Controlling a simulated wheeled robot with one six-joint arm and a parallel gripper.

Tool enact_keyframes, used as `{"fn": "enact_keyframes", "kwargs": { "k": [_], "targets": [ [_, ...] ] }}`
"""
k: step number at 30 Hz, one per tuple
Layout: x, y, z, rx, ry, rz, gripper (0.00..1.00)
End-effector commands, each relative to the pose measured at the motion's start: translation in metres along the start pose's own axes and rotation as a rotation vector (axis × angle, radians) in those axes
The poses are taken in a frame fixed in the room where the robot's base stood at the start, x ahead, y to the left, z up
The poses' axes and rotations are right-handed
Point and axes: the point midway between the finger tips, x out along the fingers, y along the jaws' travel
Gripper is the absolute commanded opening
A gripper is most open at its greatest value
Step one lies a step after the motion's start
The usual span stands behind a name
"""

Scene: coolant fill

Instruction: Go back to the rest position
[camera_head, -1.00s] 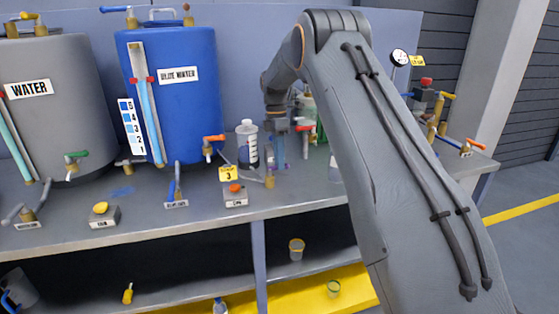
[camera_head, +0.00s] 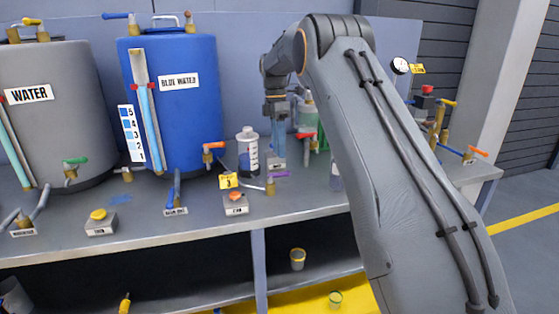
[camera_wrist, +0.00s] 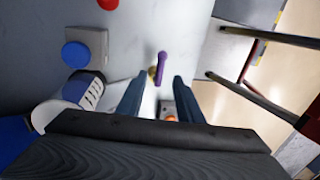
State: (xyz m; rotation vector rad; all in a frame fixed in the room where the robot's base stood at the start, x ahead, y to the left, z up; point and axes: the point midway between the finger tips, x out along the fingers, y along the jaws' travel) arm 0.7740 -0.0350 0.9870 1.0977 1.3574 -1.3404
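My gripper (camera_head: 278,158) hangs over the back of the bench, right of the white graduated bottle (camera_head: 247,150). In the wrist view my gripper (camera_wrist: 159,78) has its two dark fingers apart with nothing held between them. A purple valve handle (camera_wrist: 160,66) shows beyond the fingertips and on the bench in the head view (camera_head: 279,174). The bottle, partly cut by my gripper body, is at the left of the wrist view (camera_wrist: 86,90).
A blue tank (camera_head: 190,115) and a grey water tank (camera_head: 65,125) stand at the left. A yellow button box (camera_head: 101,224) and an orange button box (camera_head: 236,205) sit at the bench front. A gauge (camera_head: 400,66) and brass valves are at the right.

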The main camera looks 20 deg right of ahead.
Motion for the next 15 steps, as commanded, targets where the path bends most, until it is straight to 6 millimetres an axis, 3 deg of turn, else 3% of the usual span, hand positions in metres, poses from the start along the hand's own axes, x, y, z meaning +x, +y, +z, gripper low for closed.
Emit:
{"fn": "enact_keyframes", "kwargs": {
  "k": [15],
  "targets": [
    [-0.009, -0.0026, -0.0008, 0.013, 0.0, 0.002, 0.33]
  ]
}}
